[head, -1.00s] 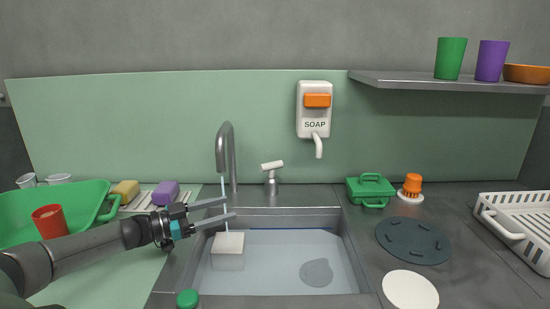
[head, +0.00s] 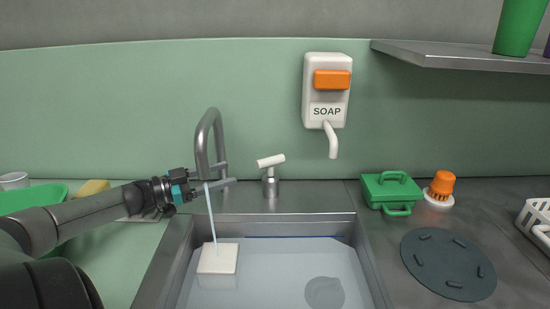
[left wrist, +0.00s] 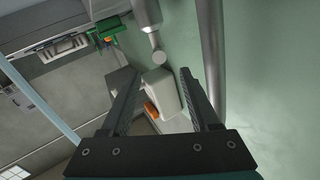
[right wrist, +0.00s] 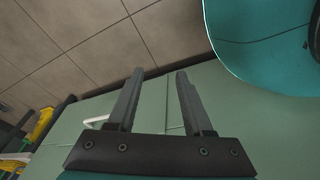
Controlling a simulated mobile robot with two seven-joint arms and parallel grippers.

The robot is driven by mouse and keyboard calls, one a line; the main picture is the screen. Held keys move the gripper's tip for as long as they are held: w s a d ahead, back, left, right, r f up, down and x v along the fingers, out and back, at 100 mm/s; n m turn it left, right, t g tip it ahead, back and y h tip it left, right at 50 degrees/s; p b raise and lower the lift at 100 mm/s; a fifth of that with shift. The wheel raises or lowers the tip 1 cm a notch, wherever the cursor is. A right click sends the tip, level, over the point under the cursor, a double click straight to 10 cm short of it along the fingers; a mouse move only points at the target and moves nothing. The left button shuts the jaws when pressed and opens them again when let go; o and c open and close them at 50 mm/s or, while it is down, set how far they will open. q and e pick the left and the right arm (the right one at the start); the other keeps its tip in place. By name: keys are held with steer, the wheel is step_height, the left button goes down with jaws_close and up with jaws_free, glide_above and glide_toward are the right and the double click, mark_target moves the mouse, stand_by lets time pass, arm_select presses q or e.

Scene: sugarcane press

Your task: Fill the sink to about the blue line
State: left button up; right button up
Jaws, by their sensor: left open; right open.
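The sink (head: 180,262) holds pale water (head: 275,270) over a round grey disc (head: 325,292). A blue line (head: 290,237) runs along its back wall; the water surface lies close below it, exact gap unclear. A thin stream (head: 211,215) falls from the tall faucet (head: 203,135) onto or beside a white block (head: 218,258). The white-ended tap lever (head: 271,162) stands right of the faucet. My left gripper (head: 232,174) is open and empty by the faucet's upright, left of the lever; the left wrist view shows the lever (left wrist: 157,52) beyond its fingers. My right gripper (right wrist: 158,88) is open and empty.
A soap dispenser (head: 327,95) hangs on the wall. A green box (head: 390,190), an orange-topped brush (head: 442,187) and a dark round mat (head: 448,264) are on the right counter. A green tub (head: 35,196) and yellow sponge (head: 92,188) lie left. A shelf (head: 460,55) juts out upper right.

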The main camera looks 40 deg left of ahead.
mark_target(275, 161)
arm_select(q)
steer(key=shift+b+x, duration=0.7)
steer(key=shift+x, duration=0.3)
steer(key=shift+b+x, duration=2.85)
steer(key=shift+x, duration=1.55)
steer(key=shift+b+x, duration=0.35)
steer(key=shift+x, duration=1.65)
arm_select(e)
steer(key=w+a+r, duration=0.1)
steer(key=w+r, duration=0.2)
steer(key=r, duration=0.5)
steer(key=w+a+r+t, duration=0.1)
steer(key=w+a+r, duration=0.1)
steer(key=r, duration=0.5)
steer(key=shift+w+r+t+y, duration=0.3)
steer(key=shift+w+r, duration=0.1)
steer(key=shift+w, duration=0.35)
arm_select(q)
steer(key=shift+d+r, duration=0.1)
arm_select(e)
steer(key=shift+a, duration=0.1)
